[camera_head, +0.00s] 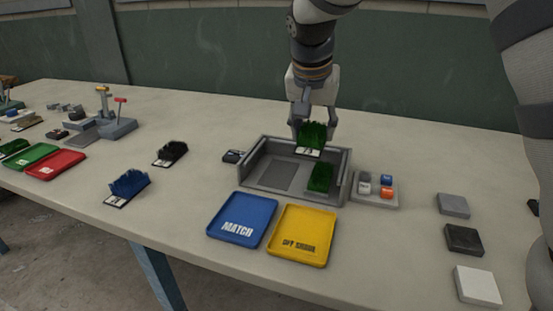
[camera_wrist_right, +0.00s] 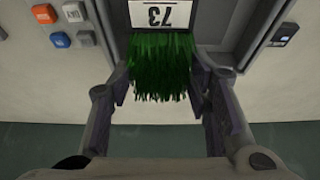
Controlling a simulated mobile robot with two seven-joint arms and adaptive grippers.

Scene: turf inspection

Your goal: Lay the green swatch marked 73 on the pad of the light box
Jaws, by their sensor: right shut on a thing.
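The green swatch marked 73 (camera_head: 312,136) is a tuft of green turf with a white label. My right gripper (camera_head: 315,125) is shut on it and holds it over the back part of the light box (camera_head: 247,188). The wrist view shows the green swatch (camera_wrist_right: 160,70) between the two fingers of the right gripper (camera_wrist_right: 165,85), its label reading 73 upside down. The light box is a grey open tray with raised walls. A darker grey pad (camera_head: 276,176) lies bare in its left half. Another green piece (camera_head: 319,178) lies in its right half. My left gripper is not in view.
A blue MATCH tray (camera_head: 240,213) and a yellow OFF SHADE tray (camera_head: 303,228) stand in front of the light box. A small block with coloured buttons (camera_head: 375,200) is at its right. Black (camera_head: 170,153) and blue (camera_head: 127,188) swatches lie to the left. Grey, black and white tiles (camera_head: 464,240) lie right.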

